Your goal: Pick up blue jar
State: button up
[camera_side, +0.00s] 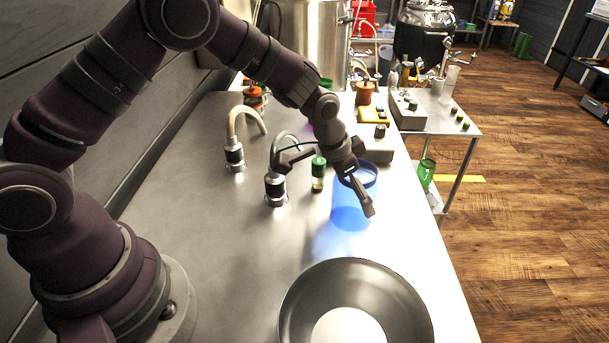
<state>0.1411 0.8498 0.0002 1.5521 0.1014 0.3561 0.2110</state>
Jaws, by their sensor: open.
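The blue jar (346,214) is a translucent, upright cylinder on the metal worktop (262,250), near its right edge. My gripper (370,208) is at the jar, with one dark finger showing in front of the jar's right side. My wrist hides part of the jar's rim. The gripper is open. I cannot tell whether a finger touches the jar or whether the other finger is behind it.
A dark round pan (300,310) lies in front. A small green-capped vial (318,176) and two metal fittings with hoses (275,188) stand left of the jar. Control boxes (372,146) stand behind.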

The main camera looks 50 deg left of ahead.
jog(key=c, duration=1.1)
jog(key=shift+s, duration=0.1)
